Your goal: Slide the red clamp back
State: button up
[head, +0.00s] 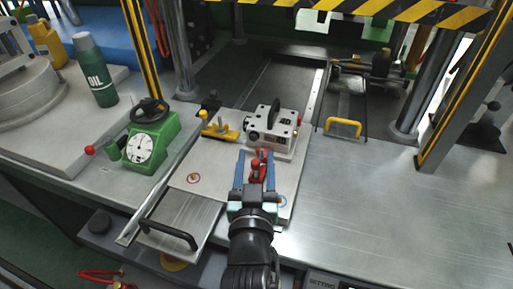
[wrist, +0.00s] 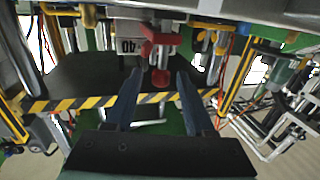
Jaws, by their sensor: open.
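The red clamp (head: 257,166) stands on the light plate just in front of a white block-shaped mould (head: 273,129) with a dark handle on top. In the wrist view the red clamp (wrist: 160,60) shows between the far ends of my fingers, with a round red knob at its end. My gripper (head: 254,168) is open, with its two blue fingers on either side of the clamp. In the wrist view my gripper (wrist: 157,85) shows a gap on both sides of the clamp; I cannot tell whether either finger touches it.
A yellow clamp (head: 219,128) sits left of the mould. A green dial gauge (head: 148,143) and an oil bottle (head: 97,70) stand further left. A yellow handle (head: 343,127) is at the right. The metal table (head: 400,190) at the right is clear. Metal posts rise behind.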

aim_at(257, 150)
jog(key=shift+w+d, duration=0.1)
jog(key=shift+w, duration=1.55)
grip_shut()
